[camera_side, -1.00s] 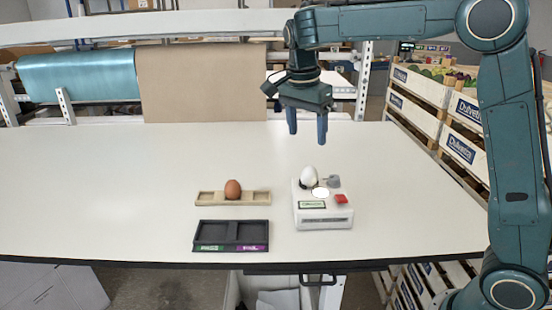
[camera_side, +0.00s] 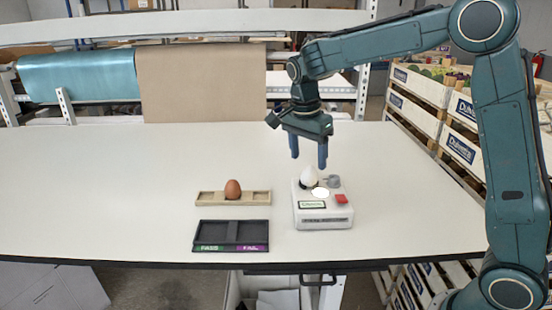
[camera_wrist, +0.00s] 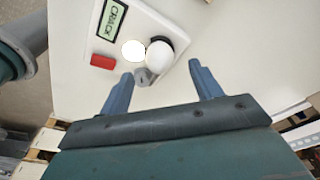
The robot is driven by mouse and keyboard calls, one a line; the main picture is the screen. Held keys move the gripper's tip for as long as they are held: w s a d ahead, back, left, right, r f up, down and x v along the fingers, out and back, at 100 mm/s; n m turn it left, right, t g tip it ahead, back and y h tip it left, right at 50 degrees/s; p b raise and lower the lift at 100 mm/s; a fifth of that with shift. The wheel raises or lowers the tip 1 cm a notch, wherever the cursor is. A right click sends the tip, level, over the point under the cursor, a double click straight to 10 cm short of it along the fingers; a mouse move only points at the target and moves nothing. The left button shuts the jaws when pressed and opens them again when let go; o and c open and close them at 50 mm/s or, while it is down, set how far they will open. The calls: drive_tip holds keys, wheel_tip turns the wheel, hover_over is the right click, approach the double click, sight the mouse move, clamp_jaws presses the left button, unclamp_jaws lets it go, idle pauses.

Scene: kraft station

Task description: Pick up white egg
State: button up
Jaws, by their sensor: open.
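The white egg (camera_side: 309,176) stands upright on the white device (camera_side: 323,222), beside a bright round spot (camera_side: 321,193) and a grey knob (camera_side: 334,181). In the wrist view the egg (camera_wrist: 170,55) lies ahead of the fingertips, between their lines. A dark ring shows beside its base there. My gripper (camera_side: 309,162) is open and empty, fingers pointing down, just above the egg. In the wrist view my gripper (camera_wrist: 160,80) shows both fingers spread apart.
A brown egg (camera_side: 232,189) sits in a wooden holder (camera_side: 262,198) left of the device. A black two-compartment tray (camera_side: 205,234) with green and purple labels lies in front of that holder. The device has a red button (camera_side: 341,199). The table's left side is clear.

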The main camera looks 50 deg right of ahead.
sight(309, 168)
drive_tip(key=shift+d+f, duration=0.25)
drive_tip(key=shift+f, duration=0.85)
drive_tip(key=shift+d+f, duration=0.2)
drive_tip(key=shift+f, duration=0.9)
drive_tip(key=c, duration=0.8)
